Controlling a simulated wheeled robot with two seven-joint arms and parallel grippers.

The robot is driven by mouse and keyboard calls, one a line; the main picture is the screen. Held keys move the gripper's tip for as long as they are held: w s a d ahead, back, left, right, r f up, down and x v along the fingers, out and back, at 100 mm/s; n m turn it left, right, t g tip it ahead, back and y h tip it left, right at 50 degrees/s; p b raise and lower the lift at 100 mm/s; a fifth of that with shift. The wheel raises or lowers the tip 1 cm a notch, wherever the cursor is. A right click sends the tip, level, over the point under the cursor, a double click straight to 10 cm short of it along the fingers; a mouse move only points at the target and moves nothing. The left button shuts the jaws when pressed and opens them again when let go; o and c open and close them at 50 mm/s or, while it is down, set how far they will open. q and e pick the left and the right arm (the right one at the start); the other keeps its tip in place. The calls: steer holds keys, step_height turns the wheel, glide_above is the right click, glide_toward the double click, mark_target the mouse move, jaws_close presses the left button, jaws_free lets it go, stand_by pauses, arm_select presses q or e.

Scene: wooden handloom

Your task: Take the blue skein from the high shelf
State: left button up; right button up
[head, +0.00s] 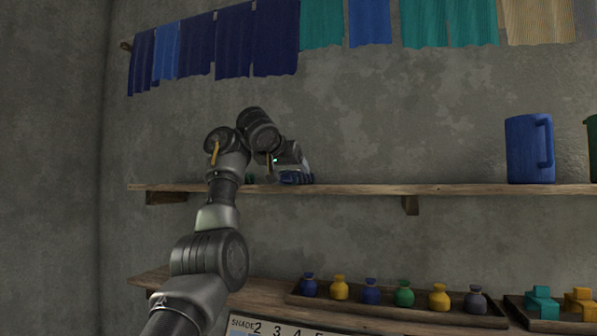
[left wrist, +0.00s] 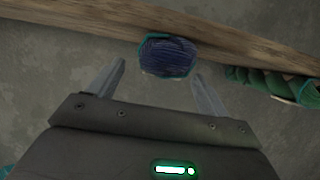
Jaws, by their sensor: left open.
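The blue skein (head: 297,179) lies on the high shelf (head: 350,188) in the head view, partly hidden by my left gripper (head: 303,168). In the left wrist view the blue skein (left wrist: 167,57) shows end-on, dark blue with a teal rim, at the shelf's edge (left wrist: 90,18). My left gripper (left wrist: 159,75) is open, with one finger to each side and the skein just ahead, between their lines. I cannot tell whether the fingers touch it. My right gripper is not in view.
A green skein (left wrist: 272,84) lies close by on the shelf, to the right in the wrist view. A blue jug (head: 529,149) stands farther right. Dyed cloths (head: 263,38) hang above. Below, a tray (head: 400,311) holds several small coloured pouches.

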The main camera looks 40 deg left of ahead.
arm_select(q)
steer(key=x, duration=0.1)
steer(key=p+x, duration=0.1)
steer(key=shift+w+a, duration=0.2)
steer(key=shift+a, duration=0.1)
steer(key=shift+s+d, duration=0.1)
steer(key=shift+d, duration=0.1)
steer(key=shift+c, duration=0.6)
steer(key=shift+a, duration=0.1)
steer(key=c, duration=1)
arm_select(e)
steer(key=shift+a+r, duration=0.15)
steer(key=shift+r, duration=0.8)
arm_select(q)
steer(key=shift+r, duration=0.1)
steer(key=shift+r, duration=0.25)
step_height(320, 180, up, 2)
steer(key=shift+r, duration=0.25)
steer(key=d+r, duration=0.3)
steer(key=d, duration=0.1)
steer(key=d+r, duration=0.3)
steer(key=d, duration=0.2)
steer(key=d+r, duration=0.3)
steer(key=d, duration=0.2)
steer(key=shift+s+d+r, duration=0.1)
steer(key=shift+s+r, duration=0.25)
steer(key=shift+r, duration=0.05)
